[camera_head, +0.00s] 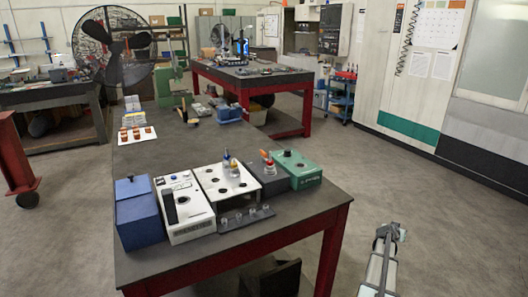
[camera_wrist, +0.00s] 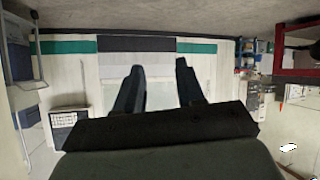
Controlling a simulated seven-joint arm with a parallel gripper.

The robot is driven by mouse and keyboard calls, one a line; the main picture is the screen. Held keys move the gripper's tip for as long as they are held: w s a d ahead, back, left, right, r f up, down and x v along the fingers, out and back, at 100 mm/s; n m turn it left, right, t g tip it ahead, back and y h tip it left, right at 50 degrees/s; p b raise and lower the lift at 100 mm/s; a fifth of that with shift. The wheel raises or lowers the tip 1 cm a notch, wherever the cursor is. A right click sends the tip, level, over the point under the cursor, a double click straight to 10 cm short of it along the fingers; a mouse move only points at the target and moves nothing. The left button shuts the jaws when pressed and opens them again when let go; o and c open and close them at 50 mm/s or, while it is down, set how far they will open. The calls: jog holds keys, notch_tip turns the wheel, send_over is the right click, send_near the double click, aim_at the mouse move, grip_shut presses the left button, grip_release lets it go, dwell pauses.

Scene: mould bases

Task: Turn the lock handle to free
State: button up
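My gripper (camera_head: 389,233) is at the lower right in the head view, off the right side of the near table and apart from everything on it. In the wrist view my gripper (camera_wrist: 159,65) has its two dark fingers spread, with nothing between them. I cannot pick out a lock handle for sure in either view. On the table a white device (camera_head: 184,222) has a black upright part (camera_head: 169,206) at its left. A white block with round holes (camera_head: 221,180) stands to its right. The wrist view faces the wall and shows none of these.
A blue box (camera_head: 139,220) stands left of the white device. A green box (camera_head: 299,170) and a dark block with small bottles stand at the right. The near tabletop (camera_head: 290,215) is bare; open floor surrounds my arm.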

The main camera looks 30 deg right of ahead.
jog(key=w+d+r, duration=0.3)
jog(key=w+r, duration=0.2)
jog(key=r, duration=0.5)
notch_tip(320, 180, up, 35)
jog(key=n+t+y, duration=0.1)
jog(key=n+y, duration=1)
jog(key=n, duration=0.2)
send_over(264, 152)
jog(key=s, duration=0.5)
jog(key=x, duration=1.4)
jog(key=shift+a, duration=0.2)
jog(key=shift+c, duration=0.4)
